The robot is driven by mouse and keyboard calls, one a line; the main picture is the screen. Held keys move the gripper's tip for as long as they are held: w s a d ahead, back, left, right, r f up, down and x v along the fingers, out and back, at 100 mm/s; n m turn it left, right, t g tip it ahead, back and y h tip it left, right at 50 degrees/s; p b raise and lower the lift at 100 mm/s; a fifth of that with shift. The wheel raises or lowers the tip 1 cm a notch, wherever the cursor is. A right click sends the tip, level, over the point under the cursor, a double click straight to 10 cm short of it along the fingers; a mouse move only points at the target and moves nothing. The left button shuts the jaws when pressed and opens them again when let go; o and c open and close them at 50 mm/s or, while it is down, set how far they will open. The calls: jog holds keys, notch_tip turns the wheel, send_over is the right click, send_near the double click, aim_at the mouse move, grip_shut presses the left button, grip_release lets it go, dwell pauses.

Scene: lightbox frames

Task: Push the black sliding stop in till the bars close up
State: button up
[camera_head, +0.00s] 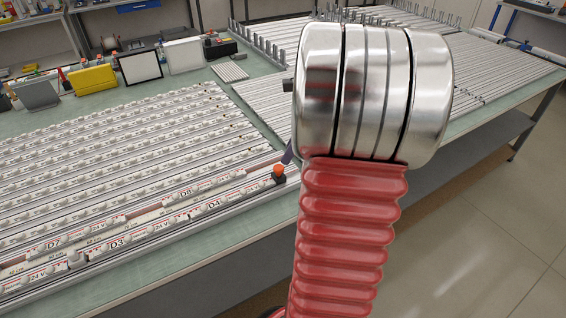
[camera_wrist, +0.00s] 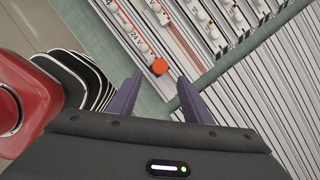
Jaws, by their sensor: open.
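The black sliding stop (camera_head: 279,179) with an orange knob sits at the right end of the front bars in the head view. In the wrist view its orange knob (camera_wrist: 160,67) shows between the two purple fingertips of my gripper (camera_wrist: 160,80). My gripper is open, with a finger to each side of the knob in that picture; I cannot tell its height or any touch. In the head view my arm hides most of the gripper, with a bit of purple finger (camera_head: 288,154) by the knob. The front bars (camera_head: 120,238) carry white domes and labels such as D3 and D4.
More bars with white domes (camera_head: 130,135) fill the green table to the left. Plain metal bars (camera_head: 252,97) lie behind and to the right. Frames and a yellow box (camera_head: 92,78) stand at the back. The table's front edge is close to the stop.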

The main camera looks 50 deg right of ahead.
aim_at(280, 168)
jog(key=x, duration=0.7)
jog(key=shift+c, duration=0.6)
grip_shut()
